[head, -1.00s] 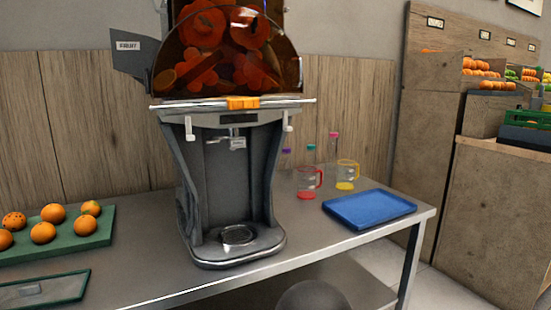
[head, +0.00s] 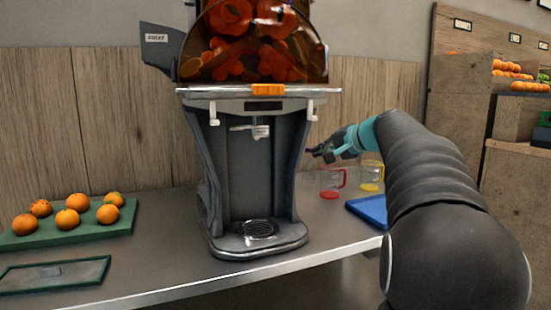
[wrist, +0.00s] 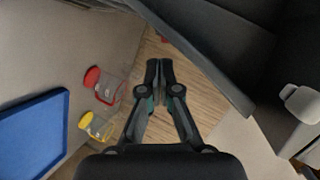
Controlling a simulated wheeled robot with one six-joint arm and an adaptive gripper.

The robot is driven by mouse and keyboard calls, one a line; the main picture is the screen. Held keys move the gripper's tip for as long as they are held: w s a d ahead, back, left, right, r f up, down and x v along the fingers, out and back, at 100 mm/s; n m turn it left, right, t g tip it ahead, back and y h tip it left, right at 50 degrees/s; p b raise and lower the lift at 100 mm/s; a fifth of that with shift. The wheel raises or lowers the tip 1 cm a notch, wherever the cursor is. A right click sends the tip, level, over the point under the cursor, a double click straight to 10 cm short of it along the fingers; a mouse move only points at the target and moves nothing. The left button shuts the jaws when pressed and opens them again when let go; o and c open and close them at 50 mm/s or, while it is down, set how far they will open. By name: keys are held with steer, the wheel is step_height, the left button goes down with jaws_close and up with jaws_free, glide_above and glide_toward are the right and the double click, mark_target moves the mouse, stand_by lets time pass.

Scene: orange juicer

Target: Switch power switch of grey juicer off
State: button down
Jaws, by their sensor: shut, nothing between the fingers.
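The grey juicer (head: 255,165) stands on the metal table in the head view, with a dark see-through cover full of oranges on top. Its power switch is not seen in either view. My gripper (head: 312,151) is shut and empty, just right of the juicer's right side, above the table. In the wrist view my gripper (wrist: 161,64) points toward the wooden wall, and the juicer's dark side (wrist: 205,50) lies close to the right of the fingers. I see no clear contact.
A red-bottomed jug (head: 331,184) and a yellow-bottomed jug (head: 371,176) stand below my arm. A blue tray (wrist: 35,130) lies near the table's right end. Oranges sit on a green tray (head: 122,226) at left. A white knob (wrist: 300,102) juts from the juicer.

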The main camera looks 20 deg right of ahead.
steer(key=shift+m+t, duration=0.5)
steer(key=d, duration=0.1)
steer(key=w+d+r, duration=0.1)
steer(key=d, duration=0.2)
steer(key=shift+w+d+r, duration=0.2)
steer(key=shift+w+d, duration=0.05)
steer(key=shift+d, duration=0.15)
steer(key=s+a+x, duration=0.1)
steer(key=a+x, duration=0.1)
steer(key=x, duration=1.1)
steer(key=shift+a+f, duration=0.3)
steer(key=shift+f, duration=0.05)
